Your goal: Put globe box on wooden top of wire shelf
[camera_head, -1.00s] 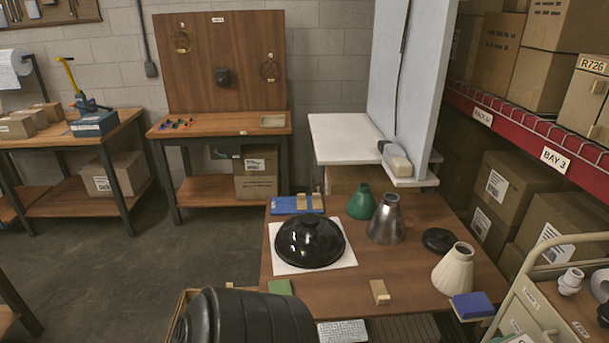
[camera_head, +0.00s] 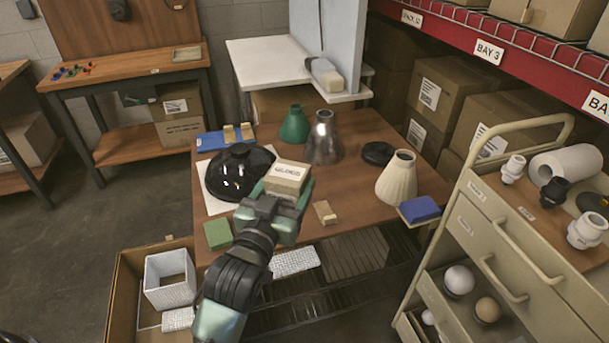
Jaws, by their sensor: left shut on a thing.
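The globe box (camera_head: 288,174) is a small tan cardboard box with a white label on its side. The gripper hides part of the box, and I cannot tell how high the box is above the wood. The wire shelf's lower rack (camera_head: 330,304) shows below the wooden top. My right gripper is not in view.
On the wooden top are a black dome shade (camera_head: 229,173), a green cone (camera_head: 295,125), a metal shade (camera_head: 324,143), a cream shade (camera_head: 396,179), a black disc (camera_head: 377,153) and small blocks. A drawer cart (camera_head: 498,240) stands right, an open carton (camera_head: 127,290) front left.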

